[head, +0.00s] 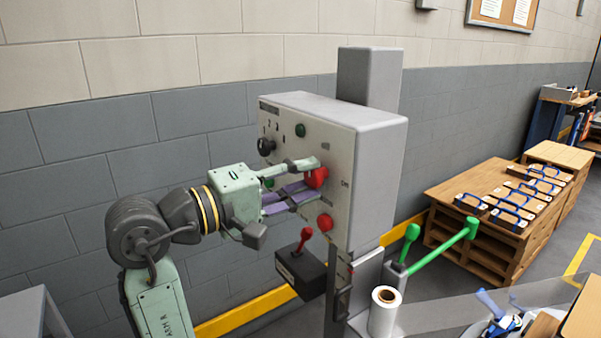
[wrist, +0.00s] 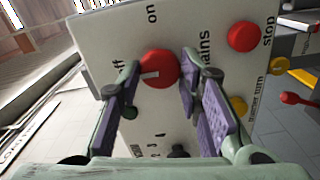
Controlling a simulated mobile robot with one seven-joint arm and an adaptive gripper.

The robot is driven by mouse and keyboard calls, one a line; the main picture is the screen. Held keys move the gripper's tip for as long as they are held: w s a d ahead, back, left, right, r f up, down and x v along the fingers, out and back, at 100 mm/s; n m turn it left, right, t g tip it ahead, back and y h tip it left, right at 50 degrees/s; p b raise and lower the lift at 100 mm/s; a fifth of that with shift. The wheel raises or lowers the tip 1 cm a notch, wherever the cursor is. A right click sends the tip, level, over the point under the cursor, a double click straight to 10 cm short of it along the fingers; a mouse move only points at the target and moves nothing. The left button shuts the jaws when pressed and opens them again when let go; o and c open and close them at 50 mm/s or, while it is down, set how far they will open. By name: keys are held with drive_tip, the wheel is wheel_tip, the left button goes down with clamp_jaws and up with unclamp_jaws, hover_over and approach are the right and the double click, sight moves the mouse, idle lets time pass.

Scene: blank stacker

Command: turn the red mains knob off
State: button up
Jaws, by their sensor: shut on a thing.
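The red mains knob (head: 317,178) is on the front of the grey control panel (head: 376,170). It also shows in the wrist view (wrist: 160,62), with a white mark on its face pointing toward the partly hidden "off" lettering, away from "on". My gripper (head: 303,180) reaches the panel from the left. In the wrist view its two fingers (wrist: 158,80) stand on either side of the knob, shut on it. The fingers partly cover the "off" and "mains" lettering.
A red stop button (wrist: 243,36) sits close to the knob. A black box with a red lever (head: 306,238) juts out below the panel, and a black dial (head: 266,146) is above left. Green levers (head: 411,236) stand to the right, before a wooden bench (head: 450,190).

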idle(0.4)
drive_tip(key=o, duration=1.2)
drive_tip(key=shift+c, duration=0.2)
drive_tip(key=shift+a, duration=0.1)
drive_tip(key=v, duration=1.2)
